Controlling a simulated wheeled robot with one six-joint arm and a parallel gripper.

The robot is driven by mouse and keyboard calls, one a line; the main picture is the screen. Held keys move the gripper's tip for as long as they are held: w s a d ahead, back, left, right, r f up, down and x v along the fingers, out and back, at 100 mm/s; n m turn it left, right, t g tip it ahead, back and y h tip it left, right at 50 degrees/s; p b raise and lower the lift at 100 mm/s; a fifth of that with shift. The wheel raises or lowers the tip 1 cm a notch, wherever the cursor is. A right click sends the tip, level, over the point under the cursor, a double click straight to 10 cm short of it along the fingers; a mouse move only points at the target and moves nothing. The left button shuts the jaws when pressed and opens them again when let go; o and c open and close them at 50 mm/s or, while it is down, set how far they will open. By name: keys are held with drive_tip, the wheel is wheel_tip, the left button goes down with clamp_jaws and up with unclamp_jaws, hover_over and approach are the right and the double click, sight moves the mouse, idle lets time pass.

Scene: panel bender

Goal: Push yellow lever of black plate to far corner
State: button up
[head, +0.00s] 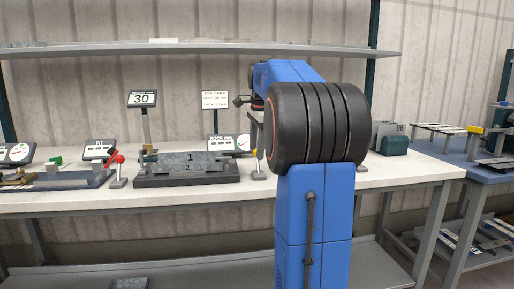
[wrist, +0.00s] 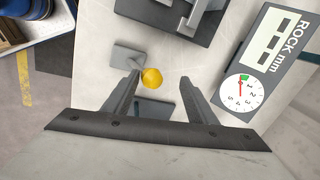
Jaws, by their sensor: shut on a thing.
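The black plate (head: 187,181) lies on the white bench and carries grey blocks marked 1 and 2. A corner of the black plate (wrist: 165,14) shows at the top of the wrist view. The yellow lever (head: 254,153) stands at the plate's right end on a small grey foot. In the wrist view the round yellow knob of the lever (wrist: 152,78) is between the fingers of my gripper (wrist: 162,84), which is shut on it. Finger contact is hard to see.
A ROCK mm dial sign (wrist: 262,60) stands right of the lever in the wrist view. A red-knobbed lever (head: 119,160) stands left of the plate. Signs on posts, including one reading 30 (head: 142,98), stand behind. A shelf (head: 190,48) runs above the bench.

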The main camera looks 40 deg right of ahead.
drive_tip(key=shift+f, duration=0.1)
drive_tip(key=s+a+r, duration=0.1)
drive_tip(key=s+r, duration=0.2)
drive_tip(key=r, duration=1.4)
drive_tip(key=shift+a+r, duration=0.15)
drive_tip(key=s+a+f+n+t, duration=0.1)
drive_tip(key=s+a+f+n, duration=0.2)
drive_tip(key=a+f+n, duration=0.6)
drive_tip(key=s+a+f+n, duration=0.2)
drive_tip(key=s+a+f, duration=0.3)
drive_tip(key=a, duration=0.7)
drive_tip(key=s+a+f+n, duration=0.4)
drive_tip(key=s+f, duration=0.1)
drive_tip(key=f, duration=0.4)
drive_tip(key=s+a+f+n+t, duration=0.1)
drive_tip(key=s+a+f+n, duration=0.2)
drive_tip(key=f, duration=0.6)
drive_tip(key=s+a+f+n, duration=0.4)
drive_tip(key=s+f, duration=0.3)
drive_tip(key=f, duration=0.2)
drive_tip(key=shift+a+n+t+y, duration=0.3)
drive_tip(key=shift+a+t+y, duration=0.1)
drive_tip(key=shift+a, duration=0.4)
